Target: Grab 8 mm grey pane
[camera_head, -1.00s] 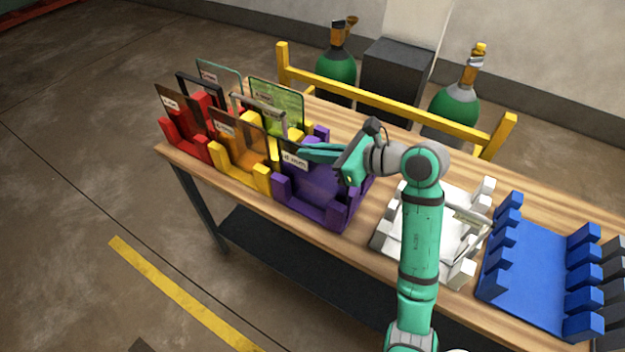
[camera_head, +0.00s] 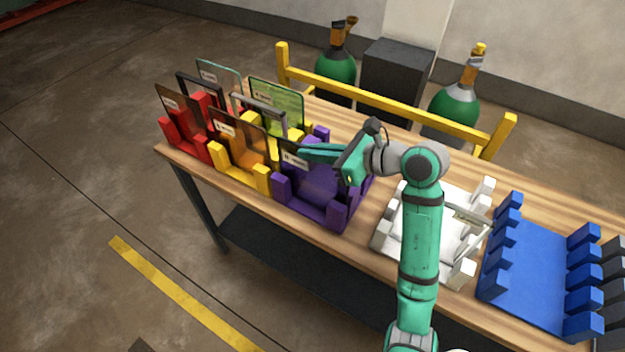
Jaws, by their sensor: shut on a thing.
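The grey pane (camera_head: 318,183) is a dark see-through sheet with a white label at its upper left; the label is partly covered and hard to read now. It stands upright in the purple rack (camera_head: 338,213) on the table. My gripper (camera_head: 304,153) comes in from the right and is shut on the pane's top edge near the label. The fingers hide part of that edge. I cannot tell whether the pane is clear of its slots.
To the left, a yellow rack (camera_head: 225,178) holds an orange pane (camera_head: 243,141) and a green pane (camera_head: 277,103). A red rack (camera_head: 182,143) with panes stands further left. A white rack (camera_head: 403,238) and an empty blue rack (camera_head: 533,270) stand right. A yellow rail (camera_head: 390,101) runs behind the table.

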